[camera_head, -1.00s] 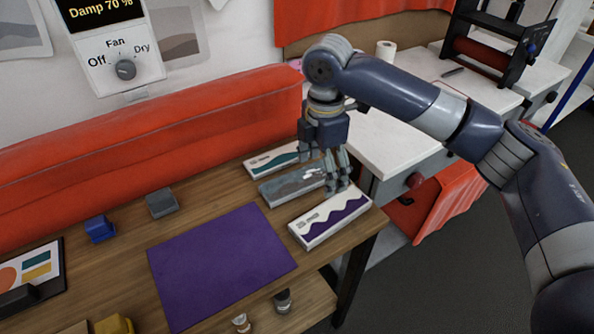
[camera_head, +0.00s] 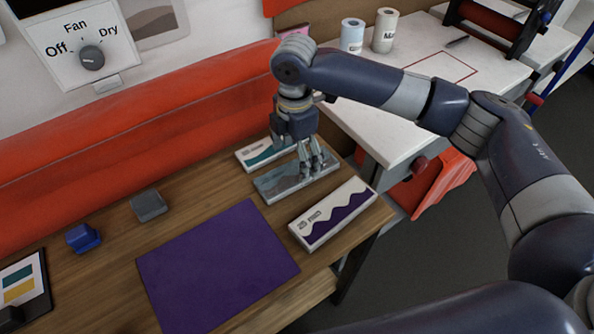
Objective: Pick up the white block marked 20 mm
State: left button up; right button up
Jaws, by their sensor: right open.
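A white block with a purple wave (camera_head: 333,213) lies at the table's right end; its small dark marking is hard to read, perhaps 20 mm. Beside it, farther back, lies a grey block with a pale wavy face (camera_head: 285,184). Behind that lies a white block with a teal wave (camera_head: 262,153), its marking too small to read. My right gripper (camera_head: 313,171) points down, open, over the right part of the grey block. Its fingers cover part of that block, and I cannot tell whether they touch it. My left gripper is not in view.
A purple sheet (camera_head: 217,265) lies flat on the wooden table, left of the blocks. A grey block (camera_head: 149,205) and a blue block (camera_head: 83,238) stand farther left. A long red-orange padded form (camera_head: 120,140) runs along the back. A white counter (camera_head: 400,110) with two rolls stands beyond.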

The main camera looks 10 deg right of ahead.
aim_at(297, 171)
jog(key=f, duration=0.3)
jog(key=shift+s+d+f+p, duration=0.2)
jog(key=shift+f+p, duration=0.1)
jog(key=shift+f, duration=0.1)
jog(key=shift+w+f, duration=0.1)
jog(key=shift+f, duration=0.25)
jog(key=shift+c, duration=0.6)
jog(key=c, duration=1.1)
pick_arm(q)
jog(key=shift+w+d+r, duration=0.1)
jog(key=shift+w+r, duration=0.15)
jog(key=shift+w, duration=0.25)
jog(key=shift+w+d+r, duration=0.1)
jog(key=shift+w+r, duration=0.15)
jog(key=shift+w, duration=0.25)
pick_arm(e)
jog(key=shift+r, duration=0.15)
